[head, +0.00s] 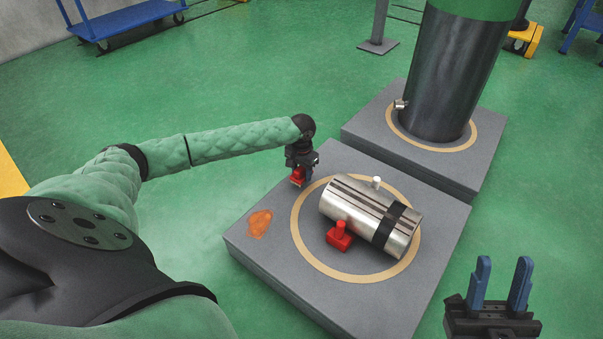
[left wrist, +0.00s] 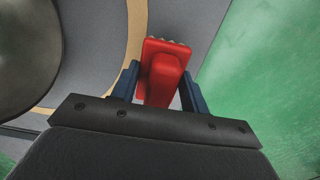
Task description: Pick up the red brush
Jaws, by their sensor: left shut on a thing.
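A red brush (left wrist: 162,75) with pale bristle tips at its far edge sits between the blue fingers of my left gripper (left wrist: 160,88) in the left wrist view. The gripper is shut on it. In the head view my left gripper (head: 301,177) hangs over the left back part of the near grey platform, and the brush (head: 297,176) shows as a small red patch at its fingers. I cannot tell whether the brush touches the platform. My right gripper (head: 500,285) is open and empty at the lower right, its two blue fingers pointing up.
A silver cylinder (head: 350,200) with a black band lies on the near platform (head: 300,290), right of my left gripper. A second red object (head: 339,237) stands at its near side. An orange stain (head: 259,223) lies left. A tall dark cylinder (head: 440,80) stands behind.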

